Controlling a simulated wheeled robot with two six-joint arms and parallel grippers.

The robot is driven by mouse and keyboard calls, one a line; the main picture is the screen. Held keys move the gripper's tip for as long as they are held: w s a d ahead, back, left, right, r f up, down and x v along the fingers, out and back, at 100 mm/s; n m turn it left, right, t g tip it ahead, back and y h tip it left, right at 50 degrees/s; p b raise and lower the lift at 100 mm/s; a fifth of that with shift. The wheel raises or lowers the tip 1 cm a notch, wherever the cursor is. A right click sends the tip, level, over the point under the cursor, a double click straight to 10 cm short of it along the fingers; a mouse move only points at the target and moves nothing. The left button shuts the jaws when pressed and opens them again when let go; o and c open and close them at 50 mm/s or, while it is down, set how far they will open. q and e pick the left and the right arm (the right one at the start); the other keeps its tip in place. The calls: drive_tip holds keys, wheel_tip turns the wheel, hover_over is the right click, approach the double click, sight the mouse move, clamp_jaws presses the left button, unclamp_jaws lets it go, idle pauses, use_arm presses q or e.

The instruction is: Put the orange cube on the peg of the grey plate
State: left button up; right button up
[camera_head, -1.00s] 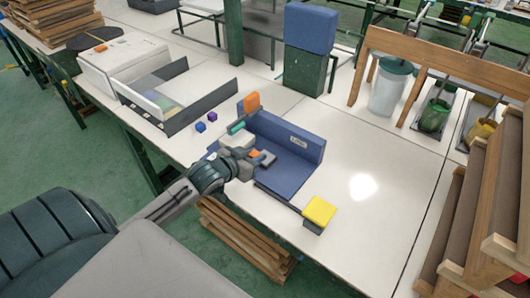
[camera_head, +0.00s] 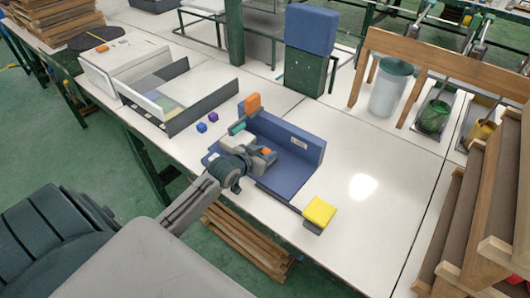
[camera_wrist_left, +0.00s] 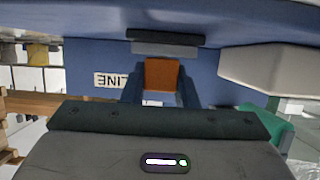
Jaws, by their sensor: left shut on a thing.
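My left gripper (camera_head: 265,154) is shut on the orange cube (camera_head: 266,151), over the blue fixture (camera_head: 287,175). In the left wrist view, which looks upside down, the orange cube (camera_wrist_left: 161,74) sits between the two dark fingers. A grey plate-like piece (camera_wrist_left: 167,44) lies just beyond the cube there, at its upper edge. I cannot tell whether they touch, and no peg shows. My right gripper is not in view.
A pale grey block (camera_head: 238,143) and a teal piece (camera_head: 236,128) stand close left of the gripper. An orange block (camera_head: 252,103) is at the fixture's back corner. A yellow-topped block (camera_head: 319,211) is at the front. The table to the right is clear.

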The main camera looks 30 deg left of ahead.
use_arm(q)
drive_tip(key=shift+f, duration=0.15)
drive_tip(key=o, duration=0.9)
drive_tip(key=shift+o, duration=0.2)
drive_tip(key=shift+s+r, duration=0.2)
drive_tip(key=shift+r, duration=0.05)
drive_tip(key=d+v, duration=0.1)
drive_tip(key=v, duration=1)
drive_tip(key=shift+s+a+p, duration=0.3)
drive_tip(key=shift+a+p, duration=0.1)
drive_tip(key=shift+a, duration=0.1)
drive_tip(key=shift+r, duration=0.1)
